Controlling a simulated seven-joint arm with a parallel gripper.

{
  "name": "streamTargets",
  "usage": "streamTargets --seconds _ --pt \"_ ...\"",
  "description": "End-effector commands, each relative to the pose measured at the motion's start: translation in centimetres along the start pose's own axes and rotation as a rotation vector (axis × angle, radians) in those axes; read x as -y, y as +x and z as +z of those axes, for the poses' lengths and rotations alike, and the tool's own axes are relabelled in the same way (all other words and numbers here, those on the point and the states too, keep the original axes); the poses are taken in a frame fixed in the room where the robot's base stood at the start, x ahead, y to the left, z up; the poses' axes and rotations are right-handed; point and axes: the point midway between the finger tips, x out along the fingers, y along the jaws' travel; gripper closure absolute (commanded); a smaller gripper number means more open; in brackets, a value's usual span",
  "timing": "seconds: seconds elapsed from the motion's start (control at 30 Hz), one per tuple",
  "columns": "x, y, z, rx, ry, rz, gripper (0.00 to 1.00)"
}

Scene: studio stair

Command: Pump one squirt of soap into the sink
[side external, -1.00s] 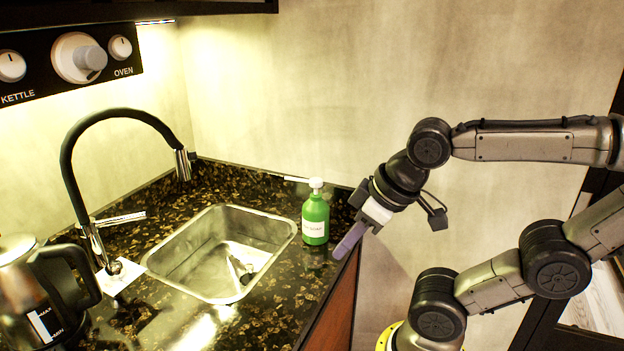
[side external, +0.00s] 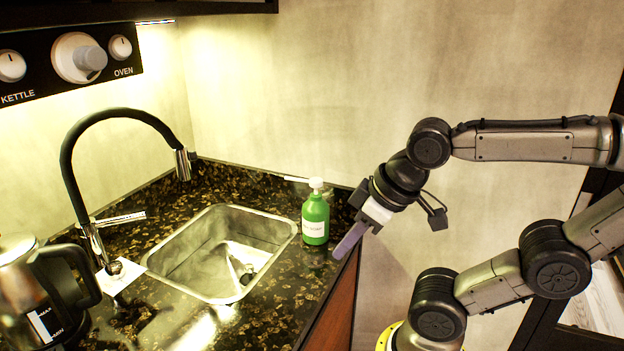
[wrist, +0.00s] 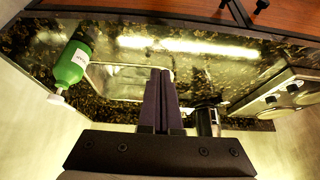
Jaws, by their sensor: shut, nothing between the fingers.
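A green soap bottle (side external: 315,220) with a white pump top stands upright on the dark speckled counter, just right of the sink. It also shows in the wrist view (wrist: 74,62), at the upper left. The steel sink (side external: 190,273) is set into the counter; part of it shows behind the fingers in the wrist view (wrist: 105,80). My gripper (side external: 345,245) is to the right of the bottle at the counter's edge, its purple fingers pointing down and left. The fingers lie together, empty, in the wrist view (wrist: 161,75). The bottle looks apart from them.
A black arched faucet (side external: 110,115) stands left of the sink, with its spout end toward the basin. A kettle (side external: 25,290) is at the lower left. A knob panel (side external: 70,62) hangs on the left wall.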

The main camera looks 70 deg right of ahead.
Motion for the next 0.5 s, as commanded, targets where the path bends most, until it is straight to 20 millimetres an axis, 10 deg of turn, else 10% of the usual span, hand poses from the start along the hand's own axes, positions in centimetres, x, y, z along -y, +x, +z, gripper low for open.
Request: streamTargets --seconds 0.27,0.5 --pt "0.1 0.0 -0.2 -0.008 0.015 -0.003 1.00" --pt "0.9 -1.8 -5.9 -0.134 0.181 -0.068 1.00"
